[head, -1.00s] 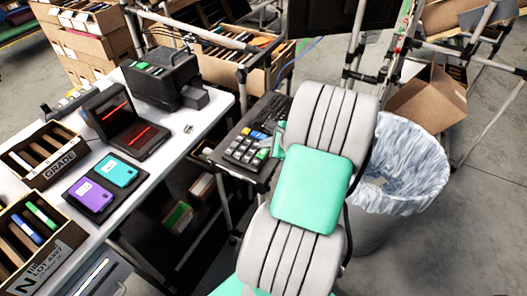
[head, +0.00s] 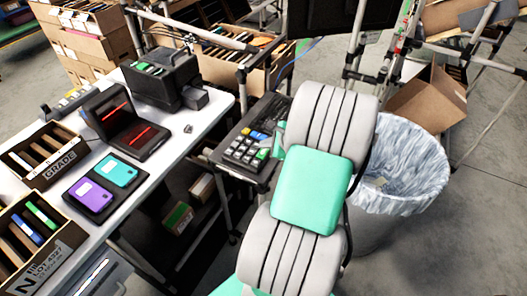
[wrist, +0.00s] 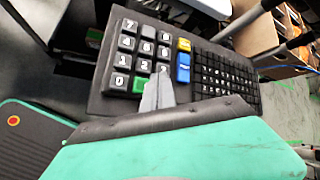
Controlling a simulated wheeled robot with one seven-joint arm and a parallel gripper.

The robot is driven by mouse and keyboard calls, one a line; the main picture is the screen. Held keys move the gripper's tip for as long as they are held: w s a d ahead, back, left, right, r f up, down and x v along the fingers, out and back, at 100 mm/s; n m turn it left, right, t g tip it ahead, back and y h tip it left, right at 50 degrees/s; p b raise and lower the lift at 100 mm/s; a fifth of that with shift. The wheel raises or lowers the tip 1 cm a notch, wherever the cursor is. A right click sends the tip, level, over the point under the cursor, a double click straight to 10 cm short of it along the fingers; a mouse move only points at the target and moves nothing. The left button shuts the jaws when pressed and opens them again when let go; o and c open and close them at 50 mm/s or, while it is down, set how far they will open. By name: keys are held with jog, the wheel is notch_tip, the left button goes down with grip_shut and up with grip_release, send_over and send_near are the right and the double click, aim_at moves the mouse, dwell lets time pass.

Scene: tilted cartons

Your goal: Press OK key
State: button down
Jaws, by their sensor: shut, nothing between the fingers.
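A black keyboard (head: 252,134) with a number pad sits on a stand beside the table. It also fills the upper middle of the wrist view (wrist: 122,98). Its green key (wrist: 140,86) is at the pad's near edge, right of the 0 key; I cannot read its label. It shows in the head view (head: 262,153) too. A yellow key (wrist: 184,45) and a blue key (wrist: 182,68) lie farther right. My gripper (wrist: 160,75) is shut and empty, its tips over the pad just right of the green key. I cannot tell if they touch. My arm hides part of the keyboard in the head view.
A white table (head: 185,140) at left holds a black printer-like box (head: 165,75), a red-lit scanner (head: 130,125), and purple and teal cards. A lined bin (head: 410,170) stands right of my arm. Metal frame posts and an open carton (head: 430,97) are behind.

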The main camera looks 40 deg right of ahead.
aim_at(266, 153)
jog(key=shift+f, duration=0.1)
dwell(0.4)
jog(key=shift+f, duration=0.3)
jog(key=shift+f, duration=0.45)
dwell(0.6)
jog(key=shift+r, duration=0.1)
jog(key=shift+r+p, duration=0.65)
jog(key=shift+r, duration=0.15)
notch_tip(266, 153, up, 5)
jog(key=p, duration=0.4)
jog(key=shift+p, duration=0.35)
